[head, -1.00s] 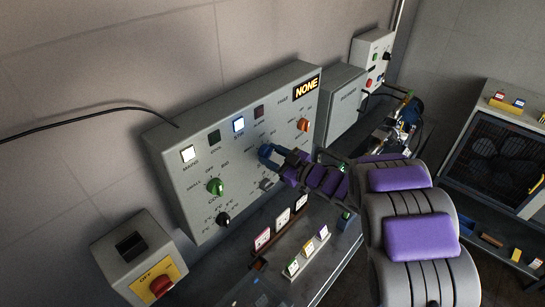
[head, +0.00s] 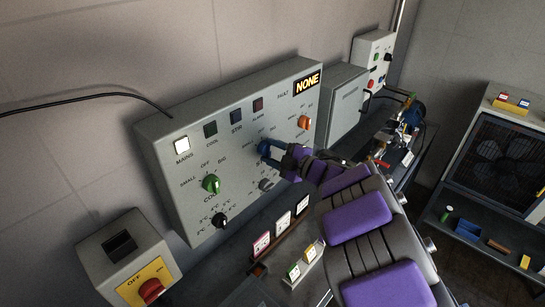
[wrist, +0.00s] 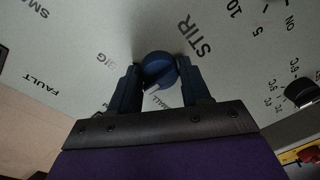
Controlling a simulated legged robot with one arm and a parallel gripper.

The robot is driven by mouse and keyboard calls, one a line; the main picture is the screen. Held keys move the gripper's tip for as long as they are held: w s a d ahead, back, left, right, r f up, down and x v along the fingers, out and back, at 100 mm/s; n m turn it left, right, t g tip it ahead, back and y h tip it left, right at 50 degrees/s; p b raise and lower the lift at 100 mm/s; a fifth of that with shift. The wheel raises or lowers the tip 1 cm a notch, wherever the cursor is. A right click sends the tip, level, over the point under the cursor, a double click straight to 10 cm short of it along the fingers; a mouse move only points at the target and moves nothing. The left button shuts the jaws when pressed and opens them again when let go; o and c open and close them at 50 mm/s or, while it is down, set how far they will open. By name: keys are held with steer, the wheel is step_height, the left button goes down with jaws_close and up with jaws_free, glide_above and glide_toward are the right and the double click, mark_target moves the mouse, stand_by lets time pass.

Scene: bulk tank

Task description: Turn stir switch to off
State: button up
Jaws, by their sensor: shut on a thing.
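The blue stir switch (head: 264,148) is a round knob on the grey control panel (head: 240,180). My gripper (head: 276,151) reaches it from the right and is shut on it in the head view. In the wrist view the blue knob (wrist: 157,67) sits between the two dark fingers of my gripper (wrist: 158,80), beside the word STIR. The fingers hide part of the knob and some of its position labels. The stir lamp (head: 236,117) on the panel is dark, while the mains lamp (head: 182,146) is lit white.
Near the stir switch are a green cool knob (head: 211,184), a black knob (head: 220,220) and an orange knob (head: 304,122). Small cards (head: 283,228) stand on the ledge below.

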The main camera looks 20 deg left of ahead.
steer(key=shift+r+n, duration=0.1)
steer(key=shift+n, duration=0.4)
steer(key=o, duration=1)
steer(key=shift+a, duration=0.1)
steer(key=p+v, duration=0.2)
steer(key=v, duration=1.5)
